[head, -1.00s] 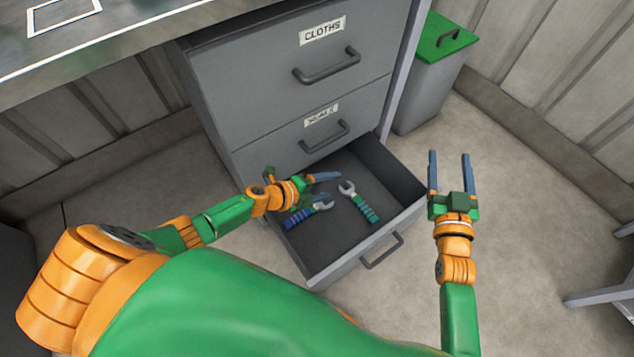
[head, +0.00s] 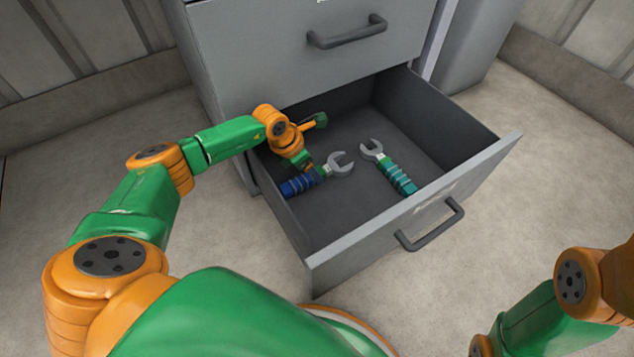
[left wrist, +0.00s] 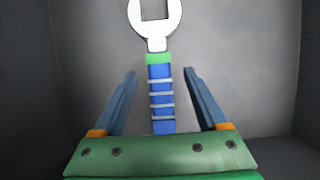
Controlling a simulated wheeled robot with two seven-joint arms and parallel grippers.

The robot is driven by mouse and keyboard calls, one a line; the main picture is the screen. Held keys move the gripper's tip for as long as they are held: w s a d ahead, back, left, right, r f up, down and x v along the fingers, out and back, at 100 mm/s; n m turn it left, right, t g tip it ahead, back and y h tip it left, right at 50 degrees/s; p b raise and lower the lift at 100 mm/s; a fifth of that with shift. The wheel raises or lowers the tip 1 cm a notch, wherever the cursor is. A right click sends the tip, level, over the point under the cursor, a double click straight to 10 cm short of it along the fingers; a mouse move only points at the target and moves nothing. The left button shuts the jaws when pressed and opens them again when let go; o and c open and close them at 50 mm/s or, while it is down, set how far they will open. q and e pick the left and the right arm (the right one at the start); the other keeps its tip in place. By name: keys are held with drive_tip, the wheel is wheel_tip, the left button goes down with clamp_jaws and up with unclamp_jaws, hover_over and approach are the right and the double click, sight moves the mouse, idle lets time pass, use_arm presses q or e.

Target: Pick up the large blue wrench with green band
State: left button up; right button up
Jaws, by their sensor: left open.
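The blue wrench with the green band (head: 300,184) lies on the floor of the open drawer, at its left side. Its grey open-ended head points right in the head view. In the left wrist view the wrench (left wrist: 160,95) runs away from me, with its blue handle between my fingers and its green band and head beyond them. My left gripper (left wrist: 160,80) is open, with a finger on each side of the handle and a gap on both sides. In the head view my left gripper is over the drawer's left part, its fingers mostly hidden behind the wrist.
A second wrench with a teal handle (head: 398,178) lies to the right in the same drawer (head: 410,250). The drawer's walls surround both wrenches. A closed drawer with a dark handle (head: 346,32) is above. A grey bin (head: 478,45) stands behind on the right.

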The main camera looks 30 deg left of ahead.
use_arm(q)
drive_tip(key=b+x, duration=0.1)
drive_tip(key=x, duration=0.2)
drive_tip(key=shift+w+f+b, duration=0.1)
drive_tip(key=shift+f+b, duration=0.15)
drive_tip(key=shift+b, duration=0.1)
drive_tip(key=shift+r, duration=0.2)
clamp_jaws()
